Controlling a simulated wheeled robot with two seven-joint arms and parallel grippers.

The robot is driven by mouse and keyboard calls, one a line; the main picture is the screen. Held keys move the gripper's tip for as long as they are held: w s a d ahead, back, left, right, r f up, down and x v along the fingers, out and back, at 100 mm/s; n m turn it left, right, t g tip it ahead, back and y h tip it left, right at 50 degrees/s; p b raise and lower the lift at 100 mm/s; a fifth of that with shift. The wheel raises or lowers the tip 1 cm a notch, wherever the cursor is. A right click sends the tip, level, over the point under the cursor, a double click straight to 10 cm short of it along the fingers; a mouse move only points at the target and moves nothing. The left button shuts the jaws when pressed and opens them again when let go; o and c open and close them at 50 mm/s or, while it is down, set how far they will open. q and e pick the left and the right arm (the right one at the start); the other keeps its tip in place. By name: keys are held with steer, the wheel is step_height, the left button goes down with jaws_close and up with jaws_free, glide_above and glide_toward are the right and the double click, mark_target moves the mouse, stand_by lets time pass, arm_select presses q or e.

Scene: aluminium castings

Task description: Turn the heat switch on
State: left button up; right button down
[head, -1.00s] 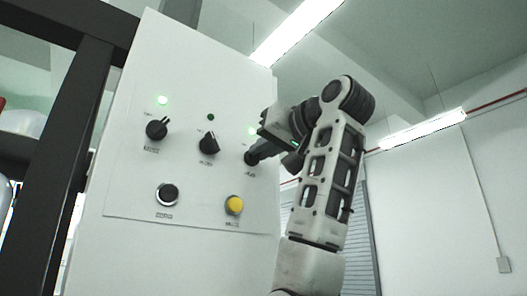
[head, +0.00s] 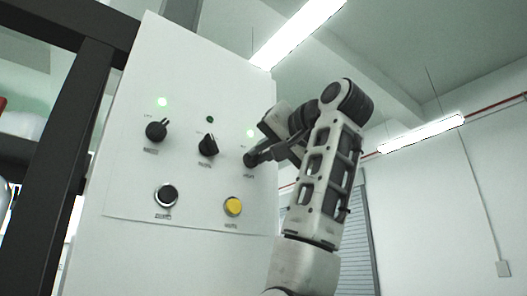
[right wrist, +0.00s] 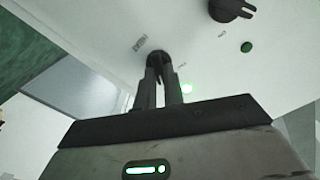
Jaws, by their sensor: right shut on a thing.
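A white control panel (head: 190,215) carries three black rotary knobs in a row. The right knob (head: 249,160) is held between the fingertips of my right gripper (head: 254,158), which is shut on it. The right wrist view also shows this knob (right wrist: 157,57) between the two fingers (right wrist: 160,85). The green lamp (head: 250,133) above it is lit. The left knob (head: 156,130) has a lit green lamp (head: 162,102). The middle knob (head: 208,145) has a dark lamp (head: 210,119). The labels are too small to read surely. My left gripper is not in view.
Below the knobs are a black round button (head: 166,195) with a bright ring and a yellow button (head: 233,206). A dark frame post (head: 75,150) stands left of the panel. The room right of my right arm is free up to the wall.

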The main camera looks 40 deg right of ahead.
steer(key=c, duration=1.5)
jaws_free()
steer(key=shift+s, duration=0.1)
